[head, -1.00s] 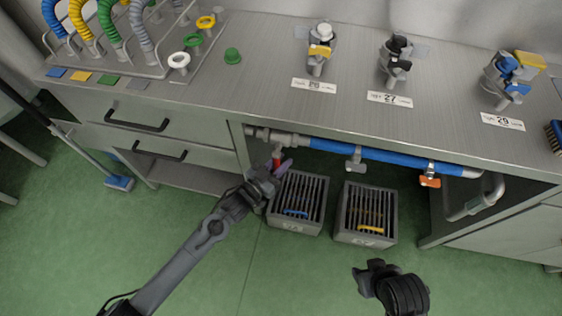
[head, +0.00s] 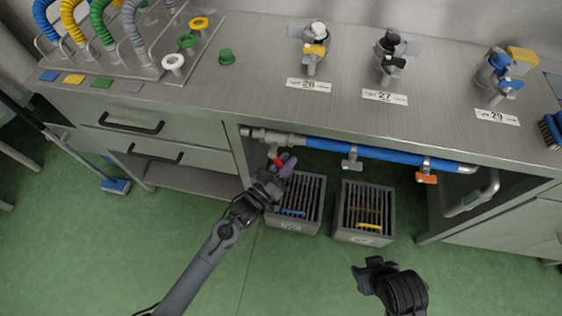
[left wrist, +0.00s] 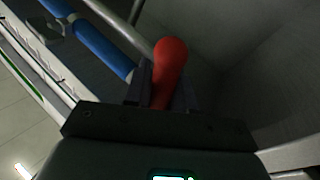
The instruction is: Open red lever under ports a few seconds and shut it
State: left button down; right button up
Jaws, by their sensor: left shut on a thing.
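The red lever (head: 275,157) sits under the bench top, on the grey pipe end at the left of the blue pipe. My left gripper (head: 284,166) reaches it from below and is shut on it. In the left wrist view, the red lever (left wrist: 170,62) stands between the two dark fingers, its rounded end showing above them. In the head view the fingers and wrist partly cover the lever. My right gripper (head: 368,270) hangs over the floor at the lower right, away from the bench; its fingers are too unclear to tell open from shut.
A grey-handled valve (head: 352,160) and an orange lever (head: 427,178) sit farther right along the blue pipe (head: 385,156). Two slatted crates (head: 281,223) (head: 388,236) stand below. Ports with labels (head: 385,97) stand on the bench. Green floor in front is open.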

pick_arm(q)
jog(key=shift+s+d+r+n+t, duration=0.1)
jog(key=shift+d+r+n+t, duration=0.25)
jog(key=shift+n, duration=0.5)
jog(key=shift+s+d+r+n+t, duration=0.1)
jog(key=shift+d+r+n+t, duration=0.1)
jog(key=shift+d+n+t, duration=0.45)
jog(key=shift+a+r+n, duration=0.1)
jog(key=shift+a+n, duration=0.1)
jog(key=shift+n, duration=0.1)
jog(key=c, duration=1)
grip_release()
jog(key=shift+c, duration=0.2)
jog(key=shift+s+a, duration=0.3)
jog(key=shift+s, duration=0.05)
jog(key=p+v, duration=0.3)
jog(key=v, duration=0.7)
